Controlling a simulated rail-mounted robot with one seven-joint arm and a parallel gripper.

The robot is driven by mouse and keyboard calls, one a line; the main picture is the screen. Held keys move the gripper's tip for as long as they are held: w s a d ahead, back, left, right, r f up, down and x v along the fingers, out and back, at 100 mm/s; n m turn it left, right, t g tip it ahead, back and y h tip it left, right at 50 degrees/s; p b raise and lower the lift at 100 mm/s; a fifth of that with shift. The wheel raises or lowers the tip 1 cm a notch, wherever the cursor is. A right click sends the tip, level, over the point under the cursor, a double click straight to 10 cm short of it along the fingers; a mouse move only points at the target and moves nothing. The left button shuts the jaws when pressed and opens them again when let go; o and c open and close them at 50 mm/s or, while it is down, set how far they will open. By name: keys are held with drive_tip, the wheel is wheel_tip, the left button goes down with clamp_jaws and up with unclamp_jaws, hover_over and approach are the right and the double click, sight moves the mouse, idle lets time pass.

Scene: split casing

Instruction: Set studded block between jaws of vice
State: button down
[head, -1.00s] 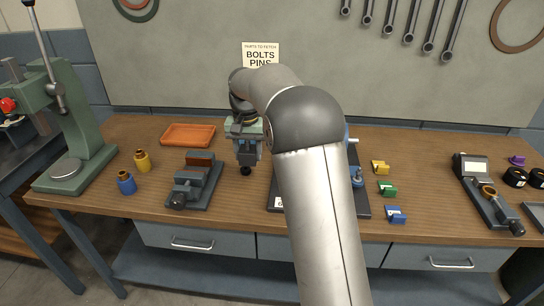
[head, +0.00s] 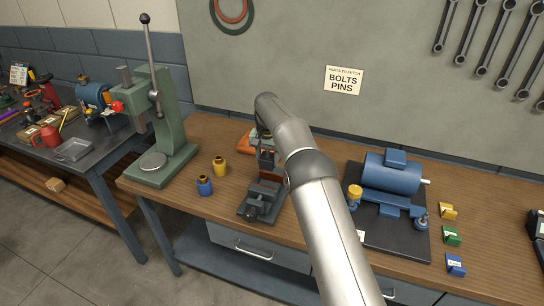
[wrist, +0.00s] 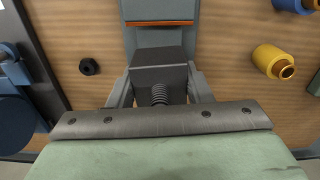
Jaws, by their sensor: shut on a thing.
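The vice (head: 258,200) stands on the bench, a dark grey body with a reddish-brown part at its back. Part of it, with an orange line, also shows in the wrist view (wrist: 160,9). My gripper (head: 266,143) is over the back of the vice. In the wrist view its grey fingers (wrist: 160,88) are shut on a dark grey block (wrist: 160,65), which I take to be the studded block. Its studs do not show. The block appears above or near the vice; whether it touches the jaws I cannot tell.
Yellow (head: 220,166) and blue (head: 204,186) spools stand left of the vice, near the green press (head: 165,125). A blue motor on a dark plate (head: 385,245) is to the right. A small black part (wrist: 89,67) lies beside the vice.

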sight(268, 170)
drive_tip(key=shift+f, duration=0.85)
drive_tip(key=shift+f+b, duration=0.9)
drive_tip(key=shift+f, duration=0.8)
drive_tip(key=shift+f+b, duration=1.25)
drive_tip(key=shift+f, duration=1.15)
idle(0.6)
drive_tip(key=c, duration=0.6)
unclamp_jaws()
drive_tip(key=shift+c, duration=0.2)
drive_tip(key=shift+f, duration=0.15)
drive_tip(key=shift+r+p, duration=2.15)
drive_tip(key=shift+r, duration=1.95)
